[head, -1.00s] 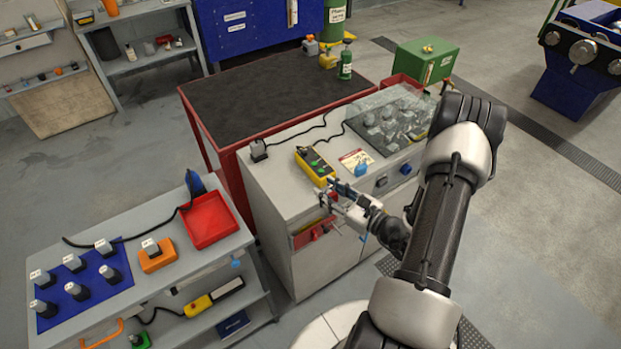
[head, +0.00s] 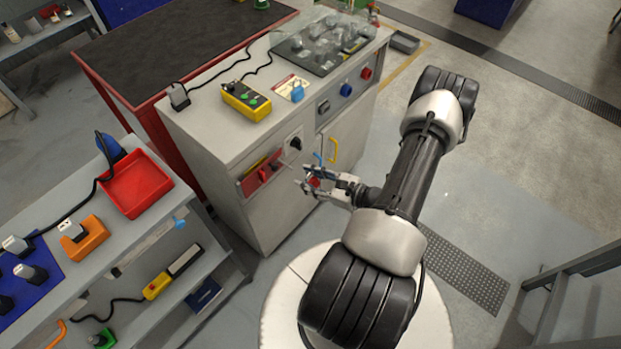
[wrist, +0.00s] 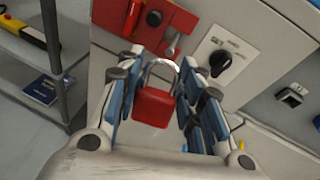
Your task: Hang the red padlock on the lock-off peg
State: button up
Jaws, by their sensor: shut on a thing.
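The red padlock (wrist: 153,106) is held between the blue-lined fingers of my gripper (wrist: 154,108), body down and grey shackle up. In the head view my gripper (head: 312,180) is in front of the cabinet, with a bit of red between its fingers. A red lock-off panel (wrist: 185,18) is on the cabinet front just beyond the padlock; it also shows in the head view (head: 262,172). A short grey metal peg (wrist: 173,44) sticks out of its lower right. The shackle's top appears just below the peg's end; I cannot tell whether they touch.
A black rotary switch (wrist: 220,62) is right of the panel, and a yellow handle (head: 334,150) is on the cabinet door. A yellow pendant (head: 246,100) lies on the cabinet top. A side bench with a red tray (head: 137,184) stands at left. Floor at right is open.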

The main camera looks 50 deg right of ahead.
jog(key=shift+w+d+r+b+x, duration=0.1)
jog(key=shift+d+r+x, duration=0.1)
jog(key=shift+x, duration=0.9)
jog(key=shift+w+d+r+b+x, duration=0.1)
jog(key=shift+d+r+x, duration=0.05)
jog(key=shift+x, duration=0.95)
jog(key=shift+w+d+r+b+x, duration=0.1)
jog(key=shift+d+r+x, duration=0.1)
jog(key=shift+x, duration=0.85)
jog(key=shift+w+f, duration=0.5)
jog(key=shift+w, duration=0.1)
jog(key=o, duration=1.2)
